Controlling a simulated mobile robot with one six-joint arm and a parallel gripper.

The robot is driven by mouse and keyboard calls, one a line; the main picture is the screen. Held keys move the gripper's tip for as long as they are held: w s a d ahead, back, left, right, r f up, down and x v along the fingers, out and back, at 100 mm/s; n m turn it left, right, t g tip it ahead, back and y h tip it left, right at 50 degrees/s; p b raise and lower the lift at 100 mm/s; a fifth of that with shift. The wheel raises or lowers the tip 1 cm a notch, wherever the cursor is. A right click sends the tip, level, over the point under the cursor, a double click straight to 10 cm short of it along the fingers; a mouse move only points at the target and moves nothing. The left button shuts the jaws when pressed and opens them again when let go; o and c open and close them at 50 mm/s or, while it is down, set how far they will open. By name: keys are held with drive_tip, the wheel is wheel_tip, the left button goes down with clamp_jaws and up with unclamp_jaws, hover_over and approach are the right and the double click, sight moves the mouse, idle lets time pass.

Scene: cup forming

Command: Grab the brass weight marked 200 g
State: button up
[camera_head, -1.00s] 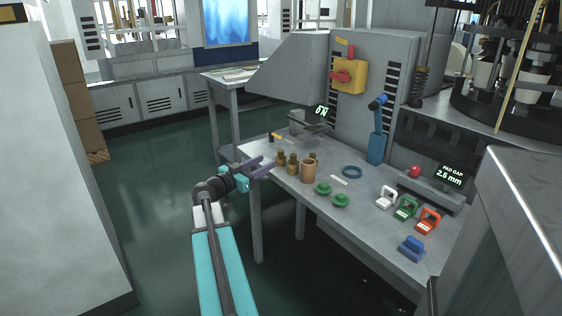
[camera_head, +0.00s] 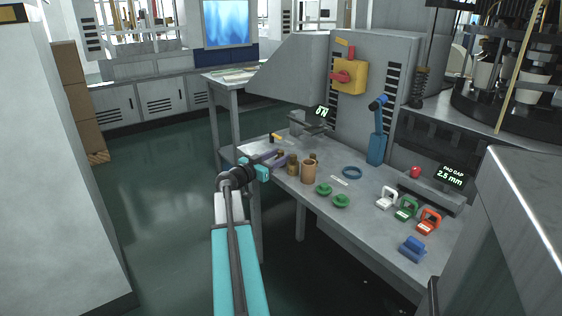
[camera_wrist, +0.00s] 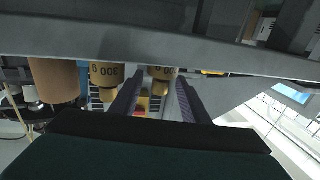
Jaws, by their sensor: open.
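My gripper (camera_head: 277,159) is open at the near left edge of the table, its purple fingers among the brass weights. In the wrist view, which is upside down, one brass weight (camera_wrist: 161,73) appears between the open fingers (camera_wrist: 158,88). Its mark ends in 00, but I cannot read its first digit. Another brass weight (camera_wrist: 105,72), marked 300 g, is outside the left finger in that view. In the head view a brass weight (camera_head: 292,168) shows just right of the fingers; the marks are too small to read there. I cannot tell which weight is the 200 g one.
A tan cup (camera_head: 308,173) stands close right of the weights, also in the wrist view (camera_wrist: 54,80). Green discs (camera_head: 323,189), a blue ring (camera_head: 352,172) and several coloured clamp-like pieces (camera_head: 406,208) lie farther right. A scale-like device (camera_head: 307,126) stands behind.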

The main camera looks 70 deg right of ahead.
drive_tip(key=shift+x, duration=2.65)
clamp_jaws()
drive_tip(key=shift+r, duration=0.15)
wheel_tip(320, 180, up, 28)
drive_tip(key=p, duration=0.3)
drive_tip(key=shift+w, duration=0.1)
